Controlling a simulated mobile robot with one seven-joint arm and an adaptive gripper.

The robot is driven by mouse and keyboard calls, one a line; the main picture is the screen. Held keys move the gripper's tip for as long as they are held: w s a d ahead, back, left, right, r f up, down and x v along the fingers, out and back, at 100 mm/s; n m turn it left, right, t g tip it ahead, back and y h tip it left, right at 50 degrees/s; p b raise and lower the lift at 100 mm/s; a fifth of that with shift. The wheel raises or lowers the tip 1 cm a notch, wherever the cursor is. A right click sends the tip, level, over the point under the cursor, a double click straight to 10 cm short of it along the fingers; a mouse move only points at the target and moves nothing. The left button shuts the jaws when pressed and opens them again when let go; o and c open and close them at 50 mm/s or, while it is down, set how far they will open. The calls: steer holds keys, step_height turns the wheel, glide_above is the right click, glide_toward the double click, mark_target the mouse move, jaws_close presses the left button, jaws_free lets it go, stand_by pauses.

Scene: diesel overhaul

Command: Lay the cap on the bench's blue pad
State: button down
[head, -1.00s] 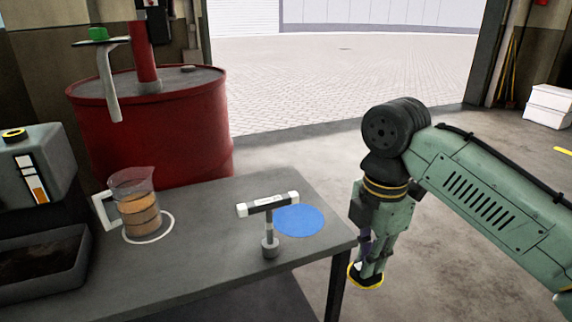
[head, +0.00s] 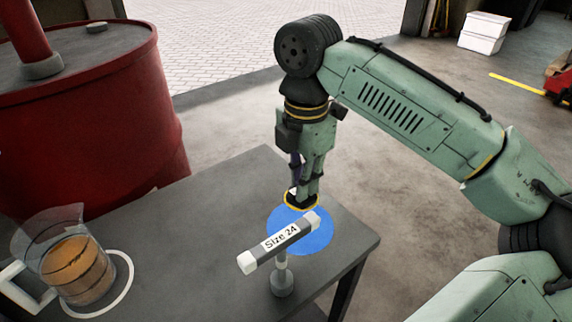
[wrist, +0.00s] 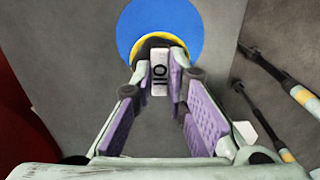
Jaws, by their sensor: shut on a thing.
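The cap (head: 301,201) is dark with a yellow rim. My gripper (head: 303,191) points down and is shut on the cap's raised grip. The cap is over the pad's far side in the head view. I cannot tell whether it touches the pad.
A measuring jug (head: 78,270) of amber liquid stands on a white ring at the left. A red drum (head: 95,130) is behind the bench (head: 200,220). The bench's right edge is near the pad.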

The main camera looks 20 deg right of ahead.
mark_target(301, 206)
steer(key=shift+f+b, duration=3.3)
steer(key=shift+b, duration=0.5)
steer(key=c, duration=1.5)
jaws_free()
step_height(301, 206, up, 12)
steer(key=shift+r, duration=0.1)
